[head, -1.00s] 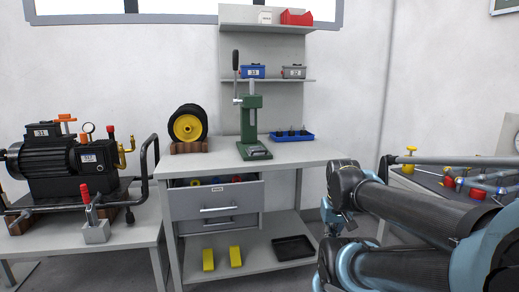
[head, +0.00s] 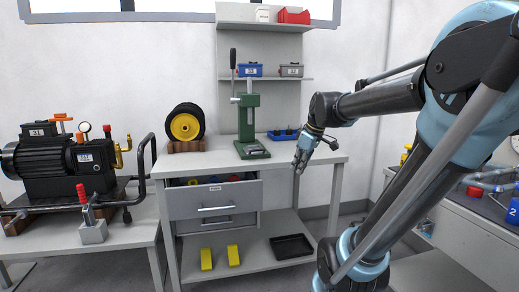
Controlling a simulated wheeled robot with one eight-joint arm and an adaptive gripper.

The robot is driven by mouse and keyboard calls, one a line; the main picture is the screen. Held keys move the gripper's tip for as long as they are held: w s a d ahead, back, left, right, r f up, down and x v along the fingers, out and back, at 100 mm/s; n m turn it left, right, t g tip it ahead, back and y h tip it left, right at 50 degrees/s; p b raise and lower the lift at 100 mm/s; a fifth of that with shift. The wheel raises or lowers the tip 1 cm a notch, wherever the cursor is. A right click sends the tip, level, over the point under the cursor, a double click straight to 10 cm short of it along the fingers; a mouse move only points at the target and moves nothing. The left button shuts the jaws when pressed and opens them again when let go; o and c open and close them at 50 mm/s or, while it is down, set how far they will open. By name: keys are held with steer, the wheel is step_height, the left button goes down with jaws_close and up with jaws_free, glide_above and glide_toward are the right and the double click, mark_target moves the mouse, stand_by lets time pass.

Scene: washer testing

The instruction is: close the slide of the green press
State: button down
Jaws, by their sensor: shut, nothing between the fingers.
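The green press (head: 246,119) stands upright on the workbench in the head view. Its black-handled lever (head: 233,60) points up on the left side, and its green base rests on the bench top. The slide cannot be made out clearly at this distance. My gripper (head: 299,166) is shut and empty, pointing down near the bench's right front edge. It is to the right of the press and apart from it.
The workbench (head: 180,166) has a partly open drawer (head: 212,199) at the front. A yellow wheel (head: 185,127) stands left of the press, and a blue tray (head: 283,135) lies to its right. A shelf (head: 290,79) with small boxes is behind. A pump (head: 60,160) stands far left.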

steer(key=w+a+r+n+y, duration=0.1)
steer(key=w+a+r+n, duration=0.35)
steer(key=w, duration=0.35)
steer(key=w+a+r+n+y, duration=0.2)
steer(key=w+a+r+n, duration=0.25)
steer(key=w, duration=0.35)
steer(key=shift+t, duration=0.4)
steer(key=shift+w+a+f, duration=1.1)
steer(key=shift+w+f, duration=0.1)
steer(key=shift+f, duration=0.2)
steer(key=shift+w+a+f, duration=1.1)
steer(key=shift+w+f, duration=0.05)
steer(key=shift+f, duration=0.3)
steer(key=shift+w+a+f, duration=1.1)
steer(key=shift+w+f, duration=0.1)
steer(key=shift+f, duration=0.2)
steer(key=shift+w, duration=0.1)
steer(key=w+a, duration=0.1)
steer(key=w, duration=0.2)
steer(key=w+a, duration=0.1)
steer(key=w, duration=0.3)
steer(key=w+a, duration=0.1)
steer(key=w, duration=0.2)
steer(key=shift+w+a, duration=0.1)
steer(key=shift+w, duration=0.2)
steer(key=shift+s, duration=0.1)
